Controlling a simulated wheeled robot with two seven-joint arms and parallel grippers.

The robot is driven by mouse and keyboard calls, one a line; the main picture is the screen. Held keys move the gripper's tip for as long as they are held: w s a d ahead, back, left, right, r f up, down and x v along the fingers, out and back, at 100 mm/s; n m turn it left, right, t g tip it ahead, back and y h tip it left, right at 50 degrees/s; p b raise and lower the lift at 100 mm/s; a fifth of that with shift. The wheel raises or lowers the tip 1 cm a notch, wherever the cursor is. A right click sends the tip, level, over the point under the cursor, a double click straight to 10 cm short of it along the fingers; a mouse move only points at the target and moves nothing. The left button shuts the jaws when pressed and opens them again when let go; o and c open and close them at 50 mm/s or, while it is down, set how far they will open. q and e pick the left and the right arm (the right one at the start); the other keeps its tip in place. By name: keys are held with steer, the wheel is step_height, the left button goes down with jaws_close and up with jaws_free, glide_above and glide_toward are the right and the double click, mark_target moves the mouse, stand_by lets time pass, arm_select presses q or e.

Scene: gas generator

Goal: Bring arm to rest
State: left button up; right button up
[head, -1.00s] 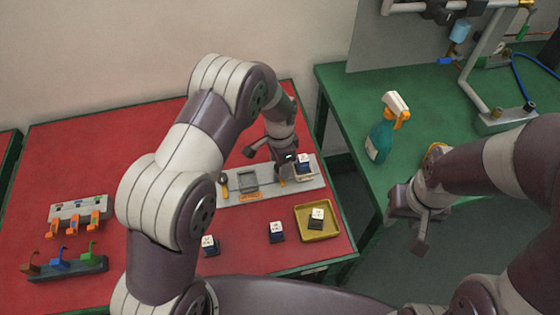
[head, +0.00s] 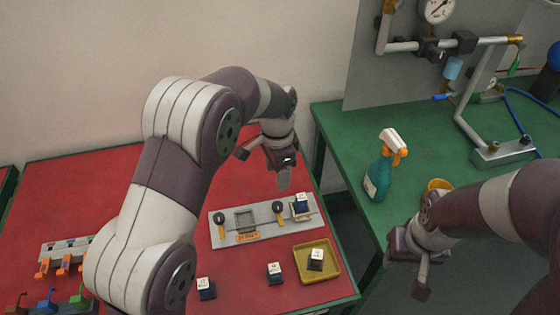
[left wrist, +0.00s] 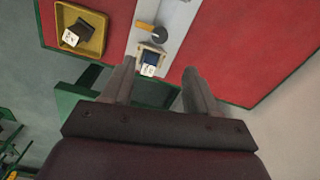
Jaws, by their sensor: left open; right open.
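My left gripper (head: 264,168) is raised above the far right part of the red table in the head view. In the left wrist view its two fingers (left wrist: 160,92) are spread apart with nothing held between them. Below and beyond the fingers, a dark block with a white top (left wrist: 149,64) sits in a slot of the grey plate, and it shows in the head view (head: 300,205). My right gripper (head: 412,258) hangs by the front left edge of the green table, open and empty.
The grey plate (head: 225,238) and a yellow tray (head: 334,273) holding a block lie on the red table (head: 60,205). Two more blocks stand left of the tray. A spray bottle (head: 382,172) and pipework with a gauge (head: 437,8) stand on the green table (head: 340,125). A gap separates the tables.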

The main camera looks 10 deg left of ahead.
arm_select(q)
steer(key=s+a+n, duration=0.4)
steer(key=s+n, duration=0.1)
steer(key=s, duration=0.4)
steer(key=s+a+n+t, duration=0.1)
steer(key=s+a+n, duration=0.4)
steer(key=s, duration=0.4)
steer(key=shift+s+r+n, duration=0.3)
steer(key=shift+s+n, duration=0.1)
steer(key=shift+n, duration=0.2)
